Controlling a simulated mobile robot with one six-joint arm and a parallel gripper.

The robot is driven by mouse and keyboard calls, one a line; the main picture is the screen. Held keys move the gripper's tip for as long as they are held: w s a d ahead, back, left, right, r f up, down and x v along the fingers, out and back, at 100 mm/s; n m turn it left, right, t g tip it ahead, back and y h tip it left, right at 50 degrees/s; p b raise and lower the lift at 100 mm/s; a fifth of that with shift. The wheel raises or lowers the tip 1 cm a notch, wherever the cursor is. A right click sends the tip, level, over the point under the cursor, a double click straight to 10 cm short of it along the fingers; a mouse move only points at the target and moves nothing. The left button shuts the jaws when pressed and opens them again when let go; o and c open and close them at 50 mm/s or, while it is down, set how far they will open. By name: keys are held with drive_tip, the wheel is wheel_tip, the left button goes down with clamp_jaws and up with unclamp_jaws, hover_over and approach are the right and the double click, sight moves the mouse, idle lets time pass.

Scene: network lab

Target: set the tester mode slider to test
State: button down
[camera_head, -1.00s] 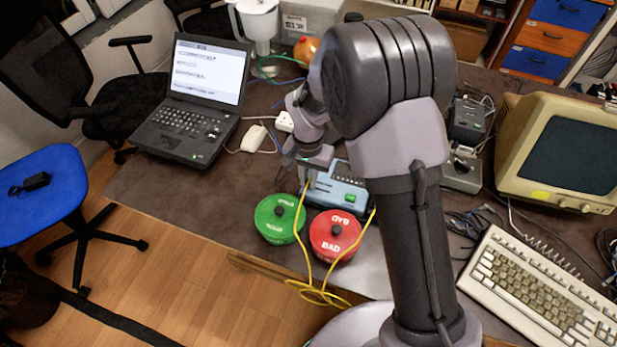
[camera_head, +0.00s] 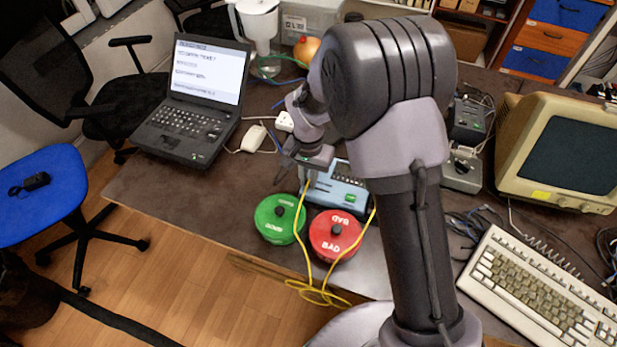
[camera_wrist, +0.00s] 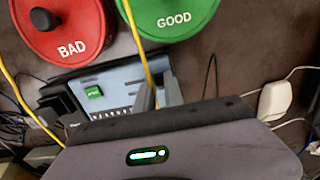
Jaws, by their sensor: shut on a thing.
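The tester (camera_head: 342,187) is a light-blue box on the table, with a green lit display and a yellow cable. In the wrist view the tester (camera_wrist: 120,78) lies partly behind my gripper's body. My gripper (camera_wrist: 160,92) is at the end of the tester away from the green display, next to the yellow cable (camera_wrist: 137,40).
A green GOOD tin (camera_head: 279,219) and a red BAD tin (camera_head: 335,236) stand in front of the tester. The yellow cable loops over the table edge. A laptop (camera_head: 190,115) and white mouse are left; a monitor (camera_head: 565,150) and keyboard (camera_head: 535,295) are right.

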sight(317, 189)
drive_tip(key=shift+s+d, duration=0.25)
drive_tip(key=shift+d, duration=0.4)
drive_tip(key=shift+s+d, duration=0.2)
drive_tip(key=shift+d, duration=0.4)
drive_tip(key=c, duration=1.4)
unclamp_jaws()
drive_tip(key=shift+c, duration=0.2)
drive_tip(key=shift+a, duration=0.1)
wheel_tip(317, 189, up, 18)
drive_tip(key=p, duration=0.6)
drive_tip(key=shift+f+p, duration=0.25)
drive_tip(key=shift+p, duration=0.15)
